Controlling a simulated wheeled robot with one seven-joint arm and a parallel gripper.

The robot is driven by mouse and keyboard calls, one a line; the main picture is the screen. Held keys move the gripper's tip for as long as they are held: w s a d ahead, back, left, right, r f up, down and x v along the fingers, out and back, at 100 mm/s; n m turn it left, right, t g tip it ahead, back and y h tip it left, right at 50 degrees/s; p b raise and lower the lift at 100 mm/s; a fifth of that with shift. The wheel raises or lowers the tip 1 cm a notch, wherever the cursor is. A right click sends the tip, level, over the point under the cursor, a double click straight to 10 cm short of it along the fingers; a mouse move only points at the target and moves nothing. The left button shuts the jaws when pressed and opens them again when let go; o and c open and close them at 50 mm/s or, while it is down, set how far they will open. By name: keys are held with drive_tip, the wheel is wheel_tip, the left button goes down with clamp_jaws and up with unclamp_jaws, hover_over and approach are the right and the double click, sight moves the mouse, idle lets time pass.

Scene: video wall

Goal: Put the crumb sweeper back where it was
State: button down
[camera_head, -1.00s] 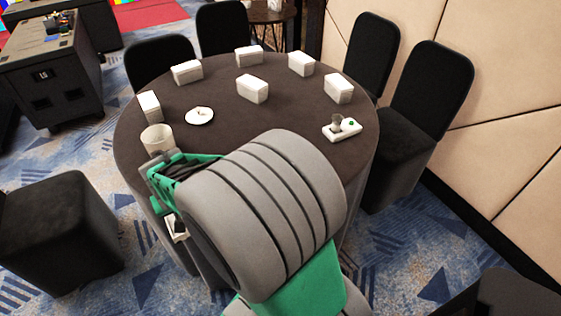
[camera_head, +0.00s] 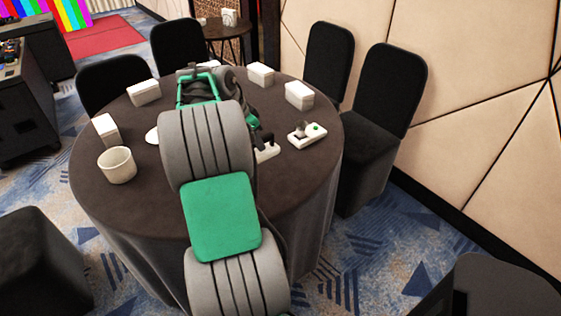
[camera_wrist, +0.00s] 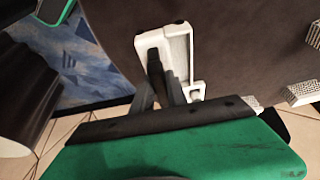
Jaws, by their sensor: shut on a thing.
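My gripper (camera_head: 261,138) is shut on the dark handle of a white thing, which I take to be the crumb sweeper (camera_head: 267,152). In the head view my gripper is over the right part of the round table, and my arm hides much of it. In the wrist view the sweeper's white, angular body (camera_wrist: 149,43) extends beyond my gripper (camera_wrist: 159,86), with the dark handle between the fingers. Whether the sweeper touches the table I cannot tell. A small white tray (camera_head: 312,136) with a green spot and a greyish piece lies just right of it.
The round dark table (camera_head: 90,193) bears several white boxes, including one at the right (camera_head: 299,95). A white cup (camera_head: 117,166) stands at the left, near a partly hidden plate (camera_head: 152,135). Black chairs (camera_head: 385,100) ring the table; a panelled wall is right.

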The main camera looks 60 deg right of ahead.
sight(276, 144)
drive_tip(key=s+d+f, duration=0.1)
drive_tip(key=d+f, duration=0.1)
drive_tip(key=s+d+f, duration=0.1)
drive_tip(key=d+f, duration=0.1)
drive_tip(key=s+d+f, duration=0.2)
drive_tip(key=d, duration=0.1)
drive_tip(key=shift+f, duration=0.3)
drive_tip(key=x, duration=0.1)
drive_tip(key=p+x, duration=0.1)
drive_tip(key=x, duration=0.1)
drive_tip(key=shift+a+f, duration=0.25)
drive_tip(key=shift+f, duration=0.15)
drive_tip(key=shift+w+f, duration=0.1)
drive_tip(key=shift+f, duration=0.3)
drive_tip(key=c, duration=1.3)
unclamp_jaws()
